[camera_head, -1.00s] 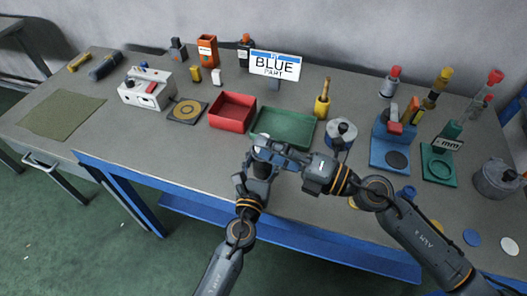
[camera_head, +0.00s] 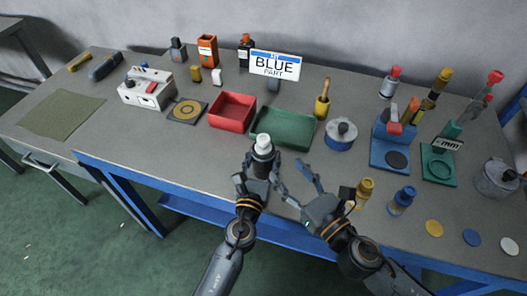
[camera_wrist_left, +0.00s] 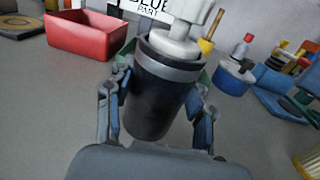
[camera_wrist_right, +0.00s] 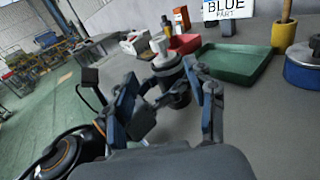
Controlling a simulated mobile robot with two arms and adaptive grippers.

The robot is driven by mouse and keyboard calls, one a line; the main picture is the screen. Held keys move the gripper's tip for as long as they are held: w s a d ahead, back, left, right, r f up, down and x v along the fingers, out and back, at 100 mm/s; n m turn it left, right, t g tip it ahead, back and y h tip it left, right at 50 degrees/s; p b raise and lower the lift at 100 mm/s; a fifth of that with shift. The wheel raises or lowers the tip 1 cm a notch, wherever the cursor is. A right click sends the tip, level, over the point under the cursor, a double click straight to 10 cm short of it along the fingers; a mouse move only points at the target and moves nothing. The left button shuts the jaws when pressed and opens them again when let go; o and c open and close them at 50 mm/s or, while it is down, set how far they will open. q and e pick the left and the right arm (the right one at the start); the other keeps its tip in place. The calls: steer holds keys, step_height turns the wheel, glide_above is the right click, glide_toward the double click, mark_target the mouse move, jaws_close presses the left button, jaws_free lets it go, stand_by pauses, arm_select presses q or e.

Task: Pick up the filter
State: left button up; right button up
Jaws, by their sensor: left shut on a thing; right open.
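My left gripper (camera_head: 262,172) is shut on a dark cylinder with a grey band and a white top (camera_head: 263,150). It holds it upright in front of the green tray; the left wrist view also shows the cylinder (camera_wrist_left: 155,95) between the fingers. My right gripper (camera_head: 290,166) is open and empty just right of the cylinder, its fingers pointing toward the back of the table. A yellow ribbed piece (camera_head: 365,188) and a blue ribbed piece (camera_head: 402,199) stand right of my right gripper. I cannot tell which piece is the filter.
A green tray (camera_head: 283,141) and a red bin (camera_head: 232,123) lie behind the grippers. A blue-and-grey pot (camera_head: 340,142), a blue stand (camera_head: 390,164) and a green stand (camera_head: 439,180) are to the right. A "BLUE PART" sign (camera_head: 275,65) stands behind.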

mark_target(267, 146)
steer(key=x, duration=1.2)
steer(key=shift+d, duration=0.15)
jaws_close()
